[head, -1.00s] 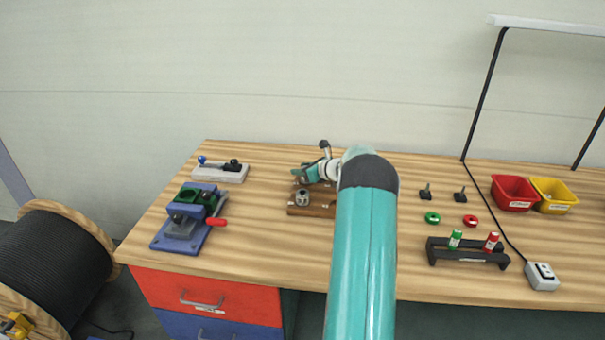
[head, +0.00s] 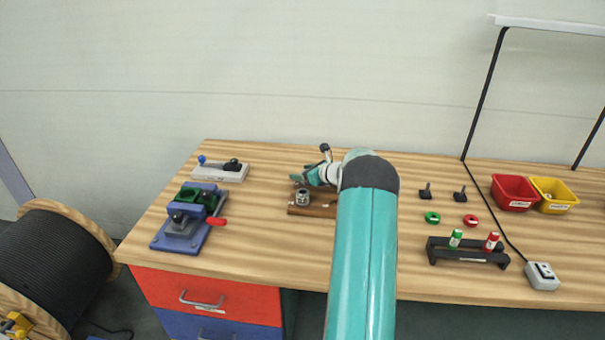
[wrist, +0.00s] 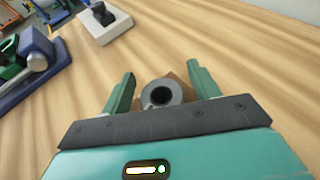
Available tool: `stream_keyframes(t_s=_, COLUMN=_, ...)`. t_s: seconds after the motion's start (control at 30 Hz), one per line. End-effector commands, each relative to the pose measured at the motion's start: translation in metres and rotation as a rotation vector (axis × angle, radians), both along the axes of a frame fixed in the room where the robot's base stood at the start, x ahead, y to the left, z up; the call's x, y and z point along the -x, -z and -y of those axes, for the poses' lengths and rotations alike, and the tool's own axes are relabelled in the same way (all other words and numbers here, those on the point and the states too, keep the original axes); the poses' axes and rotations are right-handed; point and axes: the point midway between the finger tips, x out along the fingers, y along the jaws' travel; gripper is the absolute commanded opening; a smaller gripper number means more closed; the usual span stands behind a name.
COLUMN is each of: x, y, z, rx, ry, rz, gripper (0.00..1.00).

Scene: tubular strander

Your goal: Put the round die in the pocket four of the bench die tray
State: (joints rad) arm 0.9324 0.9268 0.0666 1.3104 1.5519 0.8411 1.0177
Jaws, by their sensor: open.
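The round die (head: 302,198) is a grey metal ring with a dark hole, at the left part of the wooden bench die tray (head: 323,210) in the head view. In the wrist view the die (wrist: 161,96) shows between my two fingers, with a brown corner of the tray (wrist: 181,79) beyond it. My gripper (wrist: 160,84) is open and empty, its fingers on either side of the die in the picture; I cannot tell whether they touch it. In the head view my gripper (head: 299,177) is just behind the die. My arm hides the tray's right part, and I cannot read its pocket numbers.
A blue fixture with a red handle (head: 191,219) and a white block with a blue knob (head: 220,171) stand left. Right of my arm are a black rack (head: 466,252), small rings, a red bin (head: 514,193), a yellow bin (head: 553,196) and a switch box (head: 541,276).

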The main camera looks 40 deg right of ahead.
Motion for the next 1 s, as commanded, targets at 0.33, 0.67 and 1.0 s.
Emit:
stream_keyframes(t_s=0.33, x=0.065, y=-0.027, z=0.007, rx=0.001, ry=0.005, rz=0.0, gripper=0.61)
stream_keyframes(t_s=0.67, x=0.105, y=-0.044, z=0.01, rx=0.0, ry=0.001, rz=0.0, gripper=0.61)
stream_keyframes(t_s=1.0, x=0.091, y=-0.067, z=-0.032, rx=0.096, ry=-0.112, rz=-0.028, gripper=0.61)
